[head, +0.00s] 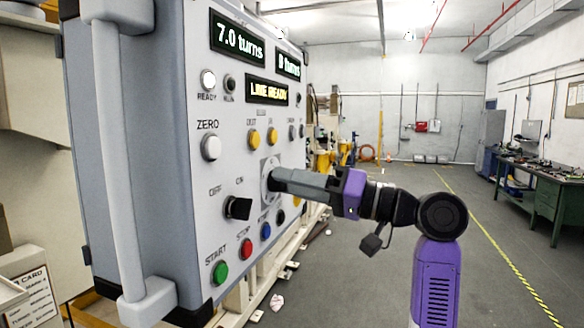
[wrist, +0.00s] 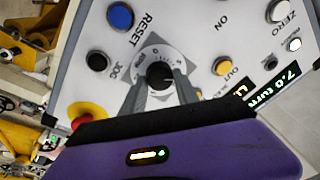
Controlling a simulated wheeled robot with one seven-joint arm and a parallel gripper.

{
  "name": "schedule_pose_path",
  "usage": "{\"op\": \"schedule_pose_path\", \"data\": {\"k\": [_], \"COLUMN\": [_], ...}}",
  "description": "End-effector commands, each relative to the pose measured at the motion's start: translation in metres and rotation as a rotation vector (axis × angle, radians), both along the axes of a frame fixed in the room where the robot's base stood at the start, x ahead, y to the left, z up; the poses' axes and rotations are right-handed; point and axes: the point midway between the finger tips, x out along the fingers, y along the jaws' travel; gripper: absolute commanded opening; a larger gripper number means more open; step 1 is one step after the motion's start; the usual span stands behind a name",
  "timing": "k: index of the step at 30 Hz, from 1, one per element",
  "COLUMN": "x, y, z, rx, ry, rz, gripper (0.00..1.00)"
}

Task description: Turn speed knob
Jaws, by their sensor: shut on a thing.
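The speed knob is a round black knob (wrist: 160,75) on a pale dial plate with numbers, set on the white control panel (head: 180,110). In the wrist view my gripper (wrist: 161,84) has one grey finger on each side of the knob, shut on it. In the head view my gripper (head: 275,180) reaches in from the right to the dial plate (head: 266,167). The knob itself is hidden behind the fingers there. The panel's displays (head: 238,40) read "7.0 turns" and "LINE READY".
Close to the dial are a black selector switch (head: 238,208), a white ZERO button (head: 211,147), yellow buttons (head: 253,138), a green START button (head: 220,271) and a red STOP button (head: 248,248). A grey handle (head: 118,150) runs down the panel's left edge. Open floor lies right.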

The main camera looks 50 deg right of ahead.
Motion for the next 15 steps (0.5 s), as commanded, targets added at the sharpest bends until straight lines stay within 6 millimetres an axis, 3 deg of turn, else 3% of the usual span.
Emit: {"op": "schedule_pose_path", "data": {"k": [15], "x": [0.0000], "y": [0.0016], "z": [0.0009], "rx": [0.428], "ry": [0.159], "rz": [0.002], "gripper": [0.00]}}
